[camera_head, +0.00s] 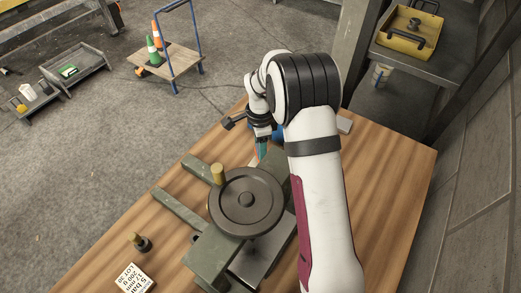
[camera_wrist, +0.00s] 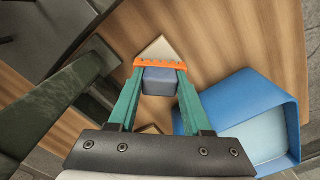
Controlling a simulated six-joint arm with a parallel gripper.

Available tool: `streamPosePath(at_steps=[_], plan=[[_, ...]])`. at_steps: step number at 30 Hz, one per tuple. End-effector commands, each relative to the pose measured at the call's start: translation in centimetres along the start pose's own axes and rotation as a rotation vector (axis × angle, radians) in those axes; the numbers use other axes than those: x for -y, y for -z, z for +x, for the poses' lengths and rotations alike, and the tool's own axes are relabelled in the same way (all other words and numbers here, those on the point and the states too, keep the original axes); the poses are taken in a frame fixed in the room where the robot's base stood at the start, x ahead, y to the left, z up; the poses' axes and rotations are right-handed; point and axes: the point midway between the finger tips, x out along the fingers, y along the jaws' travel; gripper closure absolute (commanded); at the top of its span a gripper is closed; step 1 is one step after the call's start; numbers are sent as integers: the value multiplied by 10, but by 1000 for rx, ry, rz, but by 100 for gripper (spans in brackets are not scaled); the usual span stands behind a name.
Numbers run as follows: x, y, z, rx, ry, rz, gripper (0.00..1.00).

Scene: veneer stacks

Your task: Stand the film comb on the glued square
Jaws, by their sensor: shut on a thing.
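My gripper (camera_wrist: 160,72) has teal fingers shut on the film comb, which has an orange toothed edge (camera_wrist: 160,63) across the fingertips and a blue-grey block (camera_wrist: 160,82) between the fingers. A pale wood square (camera_wrist: 157,46) shows on the table just beyond the comb; part of it is hidden. I cannot tell if it bears glue, or whether the comb touches it.
A dark green press with a round handwheel (camera_head: 246,203) stands close in front of my gripper. A blue open box (camera_wrist: 240,108) lies at right in the wrist view. A stamp-like knob (camera_head: 141,242) and a printed card (camera_head: 134,280) lie at front left.

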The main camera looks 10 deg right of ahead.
Motion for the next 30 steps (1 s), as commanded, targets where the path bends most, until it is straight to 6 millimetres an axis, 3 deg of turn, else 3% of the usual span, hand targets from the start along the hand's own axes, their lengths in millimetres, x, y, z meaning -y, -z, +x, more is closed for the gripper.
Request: streamPosePath(at_steps=[3,13,14,18,26,30], plan=[[0,0,13,0,1,0,100],[0,1,16,0,1,0,100],[0,1,16,0,2,0,45],[0,1,16,0,2,-1,21],[0,1,15,0,2,-1,21],[1,1,-4,-1,6,-1,21]])
